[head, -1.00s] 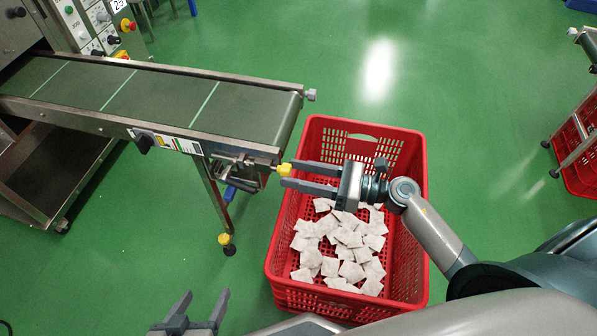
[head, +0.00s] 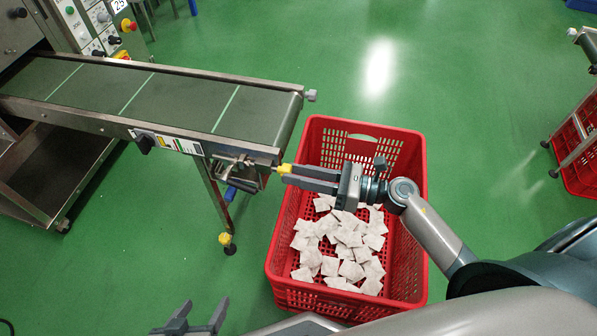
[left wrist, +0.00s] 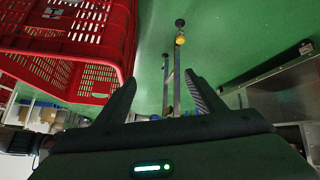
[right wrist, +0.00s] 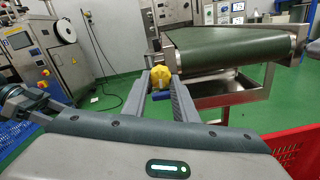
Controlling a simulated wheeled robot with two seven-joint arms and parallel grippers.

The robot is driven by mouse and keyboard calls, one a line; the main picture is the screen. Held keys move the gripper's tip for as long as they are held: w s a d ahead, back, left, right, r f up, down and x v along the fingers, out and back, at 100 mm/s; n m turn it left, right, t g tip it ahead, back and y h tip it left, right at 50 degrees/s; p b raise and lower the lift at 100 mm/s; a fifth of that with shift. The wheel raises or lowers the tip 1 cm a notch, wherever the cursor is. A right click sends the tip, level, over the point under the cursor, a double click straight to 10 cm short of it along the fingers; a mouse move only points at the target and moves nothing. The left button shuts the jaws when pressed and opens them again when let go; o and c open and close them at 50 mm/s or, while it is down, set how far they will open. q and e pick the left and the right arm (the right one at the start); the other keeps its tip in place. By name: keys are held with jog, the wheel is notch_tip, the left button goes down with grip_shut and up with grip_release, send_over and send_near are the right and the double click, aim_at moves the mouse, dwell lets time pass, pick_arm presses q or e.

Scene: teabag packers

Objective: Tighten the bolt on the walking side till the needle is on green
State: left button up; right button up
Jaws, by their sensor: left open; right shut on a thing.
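The yellow bolt head (head: 285,168) sticks out at the near right corner of the conveyor (head: 180,99). It also shows in the right wrist view (right wrist: 161,75). My right gripper (head: 287,174) reaches it from the right and is shut on it. The needle is too small to tell. My left gripper (head: 203,308) is open and empty at the bottom of the head view.
A red crate (head: 417,200) with many white teabags (head: 345,245) stands below my right gripper. A yellow foot knob (head: 225,239) is on the conveyor's leg. Another red crate on a rack (head: 580,165) stands at the far right. Green floor is clear behind the crate.

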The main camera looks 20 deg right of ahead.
pick_arm(q)
jog(key=s+a+g+y+p, duration=0.3)
jog(key=s+a+g+p, duration=0.2)
jog(key=a+p, duration=0.3)
pick_arm(e)
jog(key=m, duration=0.8)
jog(key=m+p, duration=0.1)
jog(key=m, duration=0.2)
jog(key=shift+r+m, duration=0.25)
jog(key=shift+m, duration=0.15)
jog(key=m+p, duration=0.3)
jog(key=m, duration=0.1)
pick_arm(q)
notch_tip(320, 180, down, 17)
jog(key=a, duration=0.1)
jog(key=shift+s, duration=0.25)
pick_arm(e)
jog(key=shift+f+m, duration=0.1)
jog(key=shift+m, duration=0.6)
jog(key=o, duration=1)
jog(key=shift+o, duration=0.2)
